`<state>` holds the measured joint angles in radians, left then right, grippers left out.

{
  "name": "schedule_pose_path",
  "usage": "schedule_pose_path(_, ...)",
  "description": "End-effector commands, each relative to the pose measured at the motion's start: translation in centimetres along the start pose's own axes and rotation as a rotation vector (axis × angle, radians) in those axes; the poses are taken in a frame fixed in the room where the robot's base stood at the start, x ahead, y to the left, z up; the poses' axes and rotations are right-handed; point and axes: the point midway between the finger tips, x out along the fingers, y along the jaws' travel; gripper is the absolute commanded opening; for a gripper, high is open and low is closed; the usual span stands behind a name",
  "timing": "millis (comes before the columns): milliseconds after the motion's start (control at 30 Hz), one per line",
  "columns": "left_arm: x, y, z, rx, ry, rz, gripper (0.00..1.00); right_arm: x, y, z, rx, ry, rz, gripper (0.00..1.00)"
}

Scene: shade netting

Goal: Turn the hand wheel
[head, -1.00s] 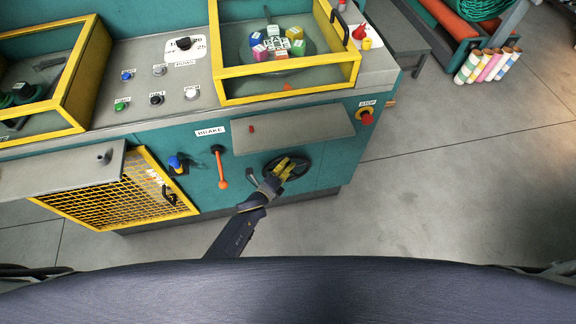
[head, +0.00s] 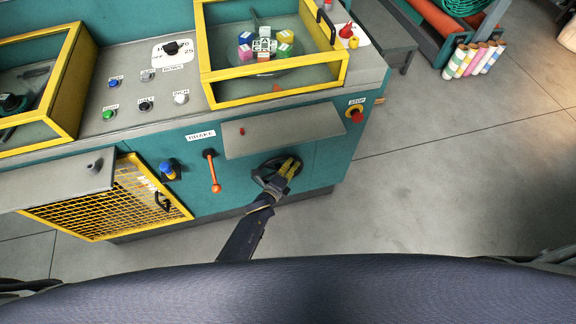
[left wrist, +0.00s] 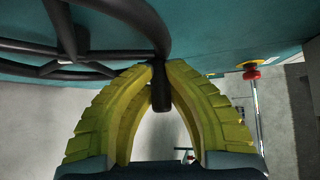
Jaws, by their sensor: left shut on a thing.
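The black hand wheel (head: 262,168) is on the teal front panel of the machine, below a small grey shelf. My left gripper (head: 291,166), with yellow fingers, lies over the right part of the wheel in the head view. In the left wrist view, the left gripper (left wrist: 160,82) is shut on the wheel's dark handle (left wrist: 161,97), which sticks out between the fingertips. The wheel's rim and spokes (left wrist: 75,45) show at the upper left there. The fingers hide part of the wheel in the head view. My right gripper is not in view.
An orange brake lever (head: 213,173) and a blue knob (head: 167,171) are left of the wheel. The grey shelf (head: 283,130) overhangs it. A red stop button (head: 356,115) is at the upper right. The floor (head: 430,190) to the right is clear.

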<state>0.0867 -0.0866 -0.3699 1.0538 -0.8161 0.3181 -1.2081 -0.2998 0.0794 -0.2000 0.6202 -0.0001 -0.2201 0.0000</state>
Motion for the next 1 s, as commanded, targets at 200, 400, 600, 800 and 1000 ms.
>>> schedule_pose_path(200,0.65,-0.12,-0.80,-0.005,0.003,-0.006,0.00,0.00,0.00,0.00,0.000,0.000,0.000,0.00)
schedule_pose_path(400,0.83,-0.06,-0.96,-0.005,0.004,-0.006,0.00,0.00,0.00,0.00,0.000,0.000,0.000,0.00)
schedule_pose_path(600,0.87,-0.12,-0.99,-0.005,0.004,-0.008,0.00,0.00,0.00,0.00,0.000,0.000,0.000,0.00)
schedule_pose_path(800,0.88,-0.17,-1.01,-0.005,0.004,-0.009,0.14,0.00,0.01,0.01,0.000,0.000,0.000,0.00)
schedule_pose_path(1000,0.82,-0.03,-0.89,-0.003,0.003,-0.006,0.37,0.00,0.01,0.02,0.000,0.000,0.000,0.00)
